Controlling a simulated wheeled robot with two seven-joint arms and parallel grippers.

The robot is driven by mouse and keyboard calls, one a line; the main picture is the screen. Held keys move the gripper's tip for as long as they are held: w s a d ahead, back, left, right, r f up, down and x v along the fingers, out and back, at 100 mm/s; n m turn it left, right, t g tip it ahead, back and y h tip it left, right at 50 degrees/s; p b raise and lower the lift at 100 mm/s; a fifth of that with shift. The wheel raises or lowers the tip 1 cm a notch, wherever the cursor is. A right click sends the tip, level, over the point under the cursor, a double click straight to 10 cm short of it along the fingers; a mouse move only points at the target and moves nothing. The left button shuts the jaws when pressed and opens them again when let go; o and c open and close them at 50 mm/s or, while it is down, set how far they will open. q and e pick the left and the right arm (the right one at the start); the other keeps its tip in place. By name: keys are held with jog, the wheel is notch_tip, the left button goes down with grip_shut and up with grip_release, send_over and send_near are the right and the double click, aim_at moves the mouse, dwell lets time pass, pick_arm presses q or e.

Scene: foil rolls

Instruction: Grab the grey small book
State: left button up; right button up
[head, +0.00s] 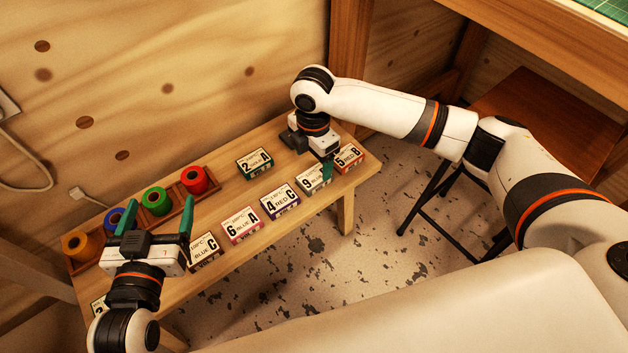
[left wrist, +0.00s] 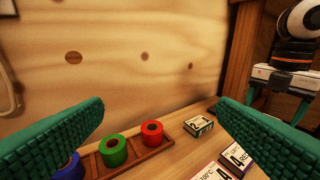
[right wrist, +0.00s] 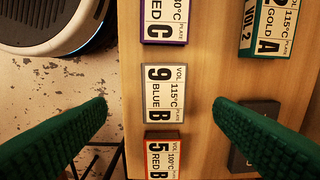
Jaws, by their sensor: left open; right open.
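The small grey-edged book (head: 313,179), marked 9 BLUE B, lies on the wooden table in the front row, between the purple 4 book and the orange 5 book. In the right wrist view the grey book (right wrist: 163,92) lies between the two green fingers as seen from above, apart from both. My right gripper (head: 327,165) is open and empty, pointing down close over this book; it partly covers the book in the head view. My left gripper (head: 160,208) is open and empty, fingers up, near the table's left part.
The orange 5 book (right wrist: 163,157) and purple 4 book (right wrist: 164,20) lie close on either side. A green 2 book (head: 255,163) lies farther back. A wooden rack (head: 180,202) holds orange, blue, green and red rolls at the left. A stool (head: 545,115) stands at right.

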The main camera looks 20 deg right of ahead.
aim_at(314, 177)
jog(key=shift+f+b, duration=0.35)
jog(key=shift+f, duration=0.85)
jog(key=f+b, duration=0.1)
jog(key=f, duration=0.2)
jog(key=f+b, duration=0.1)
jog(key=shift+w+d+f+b, duration=0.2)
jog(key=shift+w+f+b, duration=0.1)
jog(key=shift+f+b, duration=0.05)
pick_arm(q)
jog(key=s+d+r+t+h, duration=0.1)
jog(key=s+r+t+h, duration=0.2)
jog(key=r+t, duration=0.6)
notch_tip(314, 177, up, 4)
jog(key=shift+s+f+t, duration=0.15)
jog(key=shift+t, duration=0.25)
pick_arm(e)
jog(key=shift+f, duration=0.15)
pick_arm(q)
jog(key=shift+h, duration=0.4)
pick_arm(e)
jog(key=c, duration=1.1)
